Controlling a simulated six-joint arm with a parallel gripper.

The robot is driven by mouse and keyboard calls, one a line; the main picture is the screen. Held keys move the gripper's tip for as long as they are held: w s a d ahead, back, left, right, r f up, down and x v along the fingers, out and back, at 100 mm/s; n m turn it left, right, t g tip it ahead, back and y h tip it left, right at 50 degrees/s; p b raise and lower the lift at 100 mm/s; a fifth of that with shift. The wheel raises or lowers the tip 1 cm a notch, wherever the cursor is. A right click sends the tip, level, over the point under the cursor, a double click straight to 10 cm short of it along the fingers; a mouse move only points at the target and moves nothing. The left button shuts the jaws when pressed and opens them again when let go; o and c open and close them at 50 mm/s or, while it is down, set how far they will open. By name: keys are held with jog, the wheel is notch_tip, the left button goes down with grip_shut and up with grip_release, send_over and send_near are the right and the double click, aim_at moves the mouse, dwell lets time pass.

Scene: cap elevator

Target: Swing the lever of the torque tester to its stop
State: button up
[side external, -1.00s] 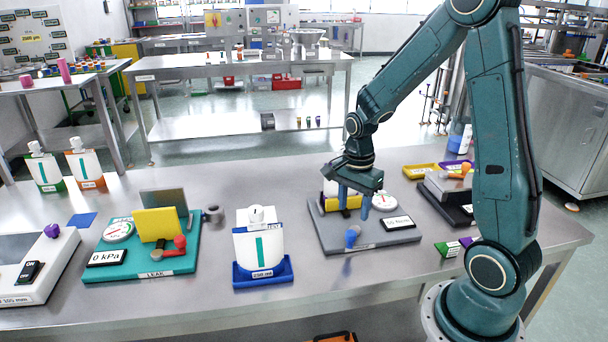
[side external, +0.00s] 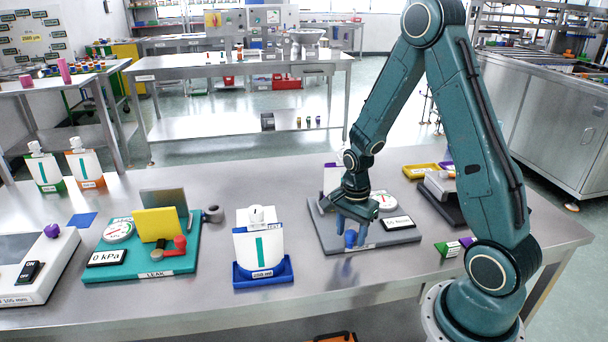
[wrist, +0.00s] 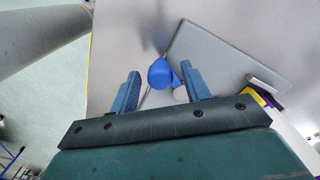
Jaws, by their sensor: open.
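The torque tester has a grey base (side external: 322,237) on the bench, with a round white dial (side external: 383,201) and a black-framed display (side external: 398,223). Its lever's blue knob (side external: 350,239) is near the front of the base, partly hidden by my gripper (side external: 351,234). The wrist view shows the blue knob (wrist: 160,73) between the spread fingers of my gripper (wrist: 161,84), with clear space to the left finger and the right finger close to it. I cannot tell whether that finger touches it. My gripper is open and points down.
A white bottle (side external: 258,247) in a blue tray stands to the left of the tester. The teal leak tester (side external: 185,262) is farther left. A yellow tray (side external: 420,171) and small coloured boxes (side external: 448,249) are to the right. Bare bench lies in front of the tester.

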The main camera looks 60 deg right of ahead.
grip_shut()
jog(key=shift+w, duration=0.2)
jog(key=shift+w+m, duration=0.6)
jog(key=shift+m, duration=0.7)
jog(key=w+m, duration=0.2)
jog(key=m, duration=0.1)
jog(key=shift+m, duration=0.3)
jog(key=m, duration=0.1)
jog(key=w+m, duration=0.1)
jog(key=shift+w+d+m, duration=0.2)
jog(key=shift+d+m, duration=0.1)
jog(key=shift+d, duration=0.1)
jog(key=shift+w+d+m, duration=0.3)
jog(key=shift+w+m, duration=0.05)
jog(key=shift+m, duration=0.45)
jog(key=shift+w+d+m, duration=0.25)
jog(key=shift+w+m, duration=0.1)
jog(key=shift+m, duration=0.45)
